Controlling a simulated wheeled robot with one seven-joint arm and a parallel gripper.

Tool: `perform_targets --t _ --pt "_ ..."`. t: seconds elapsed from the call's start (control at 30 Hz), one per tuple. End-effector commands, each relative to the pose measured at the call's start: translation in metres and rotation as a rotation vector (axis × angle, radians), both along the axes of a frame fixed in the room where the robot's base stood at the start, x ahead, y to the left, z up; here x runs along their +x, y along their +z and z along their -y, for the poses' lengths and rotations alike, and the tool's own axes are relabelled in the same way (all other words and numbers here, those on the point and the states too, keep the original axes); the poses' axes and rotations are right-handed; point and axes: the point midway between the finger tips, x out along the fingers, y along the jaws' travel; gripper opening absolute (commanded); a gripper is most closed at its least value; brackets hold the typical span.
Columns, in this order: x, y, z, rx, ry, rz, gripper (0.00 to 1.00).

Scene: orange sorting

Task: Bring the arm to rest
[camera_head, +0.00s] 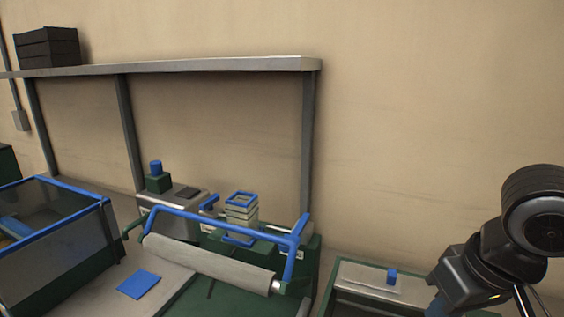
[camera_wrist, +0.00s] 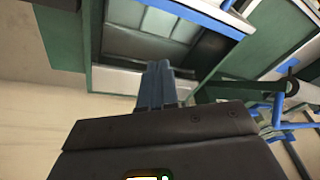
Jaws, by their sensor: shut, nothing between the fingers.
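My gripper (camera_wrist: 159,72) shows in the wrist view with its two grey fingers together and nothing between them. Its fingertips appear in front of a green and grey machine frame, and I cannot tell the distance.
A machine with a blue rail (camera_head: 205,222) and pale roller stands at lower middle. A blue-rimmed bin (camera_head: 75,242) is at left. A low unit (camera_head: 365,275) with a blue knob is beside my arm. A shelf (camera_head: 200,66) carries black crates (camera_head: 48,48). The upper right wall is clear.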

Motion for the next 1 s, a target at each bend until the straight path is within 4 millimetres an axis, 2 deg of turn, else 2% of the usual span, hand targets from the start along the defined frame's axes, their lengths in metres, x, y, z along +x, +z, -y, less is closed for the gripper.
perform_targets --t 0.37,0.47,0.7,0.83,1.0 --pt "0.016 0.014 -0.068 0.216 0.06 0.131 0.0" --pt "0.021 0.023 -0.094 0.305 0.075 0.188 0.0" --pt "0.031 0.056 -0.161 0.592 0.084 0.371 0.0" --pt "0.034 0.072 -0.184 0.73 0.054 0.466 0.0" --pt "0.033 0.086 -0.2 0.878 -0.015 0.584 0.0"
